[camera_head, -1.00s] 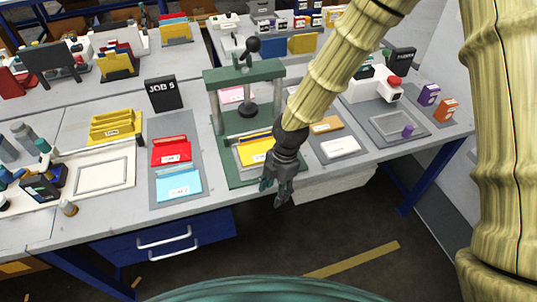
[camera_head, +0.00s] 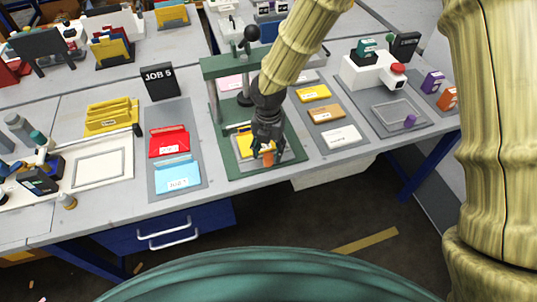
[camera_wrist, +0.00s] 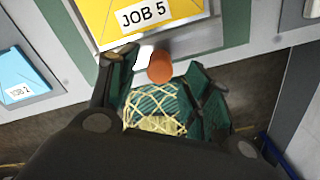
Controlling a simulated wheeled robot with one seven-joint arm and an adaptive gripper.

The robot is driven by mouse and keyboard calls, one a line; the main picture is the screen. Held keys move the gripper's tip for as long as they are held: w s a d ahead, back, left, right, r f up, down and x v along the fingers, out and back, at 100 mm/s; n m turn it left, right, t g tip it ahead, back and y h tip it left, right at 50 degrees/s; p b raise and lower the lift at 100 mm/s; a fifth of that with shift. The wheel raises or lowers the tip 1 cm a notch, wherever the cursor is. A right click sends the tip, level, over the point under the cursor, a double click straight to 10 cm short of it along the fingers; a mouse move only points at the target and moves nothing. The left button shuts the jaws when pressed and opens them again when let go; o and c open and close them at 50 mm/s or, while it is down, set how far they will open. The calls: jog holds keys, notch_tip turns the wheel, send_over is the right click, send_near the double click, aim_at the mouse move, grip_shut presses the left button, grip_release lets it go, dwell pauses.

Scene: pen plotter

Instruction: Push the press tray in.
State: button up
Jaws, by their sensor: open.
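The green press (camera_head: 215,100) stands on the bench with its green base (camera_head: 235,168) reaching toward the front edge. Its grey tray (camera_head: 284,152) sits out at the front of the base, carrying a yellow envelope (camera_head: 243,143). In the wrist view the envelope (camera_wrist: 105,22) reads "JOB 5". An orange-brown knob (camera_wrist: 159,67) is at the tray's front. My gripper (camera_head: 267,155) is over the tray front; in the wrist view its open fingers (camera_wrist: 160,85) lie on either side of the knob. Whether they touch it I cannot tell. My arm hides part of the press.
Left of the press is a grey mat (camera_head: 188,122) with a red envelope (camera_head: 169,142) and a blue one (camera_head: 178,176). On the right a grey board (camera_head: 325,85) holds yellow, brown and white cards. A black "JOB 5" sign (camera_head: 159,82) stands behind.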

aim_at(268, 155)
jog(key=shift+f, duration=1.7)
grip_shut()
